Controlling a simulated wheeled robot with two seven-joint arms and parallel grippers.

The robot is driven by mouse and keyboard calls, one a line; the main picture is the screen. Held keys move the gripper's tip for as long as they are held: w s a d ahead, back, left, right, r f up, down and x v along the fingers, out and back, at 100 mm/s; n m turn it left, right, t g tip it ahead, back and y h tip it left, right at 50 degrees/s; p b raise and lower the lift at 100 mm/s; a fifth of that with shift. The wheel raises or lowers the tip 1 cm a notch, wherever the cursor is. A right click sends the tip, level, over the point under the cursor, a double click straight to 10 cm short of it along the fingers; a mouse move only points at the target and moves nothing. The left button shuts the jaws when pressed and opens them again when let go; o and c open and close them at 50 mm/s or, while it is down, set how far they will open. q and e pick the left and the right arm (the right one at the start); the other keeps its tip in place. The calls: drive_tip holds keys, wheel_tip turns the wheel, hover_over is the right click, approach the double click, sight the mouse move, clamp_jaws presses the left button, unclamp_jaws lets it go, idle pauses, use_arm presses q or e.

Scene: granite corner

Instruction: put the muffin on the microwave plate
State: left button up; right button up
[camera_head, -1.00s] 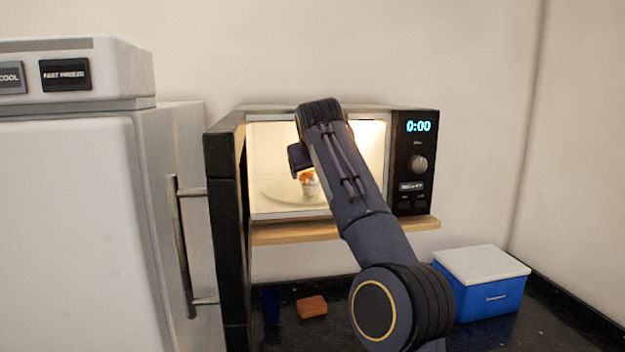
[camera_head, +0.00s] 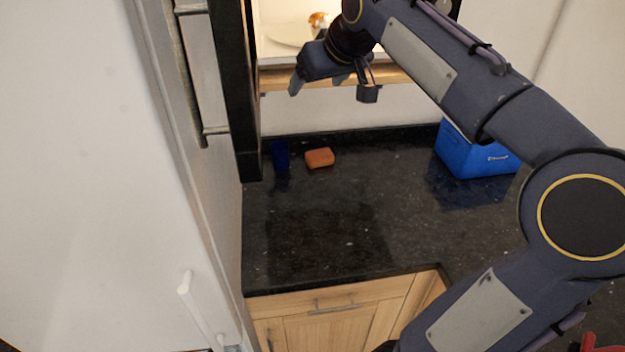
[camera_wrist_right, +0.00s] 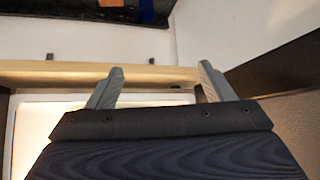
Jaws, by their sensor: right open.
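The muffin (camera_head: 319,20) shows at the top of the head view, resting on the pale round microwave plate (camera_head: 284,34) inside the lit microwave. Its upper part is cut off by the frame edge or partly hidden by my arm. The microwave door (camera_head: 238,95) stands open on the left. My right gripper (camera_head: 330,90) is open and empty, in front of the wooden shelf under the microwave, apart from the muffin. In the right wrist view its two fingers (camera_wrist_right: 160,88) are spread with nothing between them. My left gripper is not in view.
The wooden shelf (camera_head: 275,79) runs under the microwave. On the dark counter (camera_head: 330,225) lie an orange sponge (camera_head: 320,158), a dark blue item (camera_head: 280,153) and a blue box (camera_head: 470,158). The fridge (camera_head: 80,170) fills the left. The counter's front middle is clear.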

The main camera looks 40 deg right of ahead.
drive_tip(key=s+a+f+g+y, duration=0.1)
drive_tip(key=s+a+f+y, duration=0.1)
drive_tip(key=s+a+f, duration=0.7)
drive_tip(key=s+a+f+g+y, duration=0.1)
drive_tip(key=s+a+f+y, duration=0.2)
drive_tip(key=s+a+f, duration=0.6)
drive_tip(key=s+f, duration=0.3)
drive_tip(key=f, duration=0.3)
drive_tip(key=shift+s+a+g, duration=0.25)
drive_tip(key=shift+s+g, duration=0.05)
drive_tip(key=shift+s, duration=0.05)
drive_tip(key=shift+f, duration=0.1)
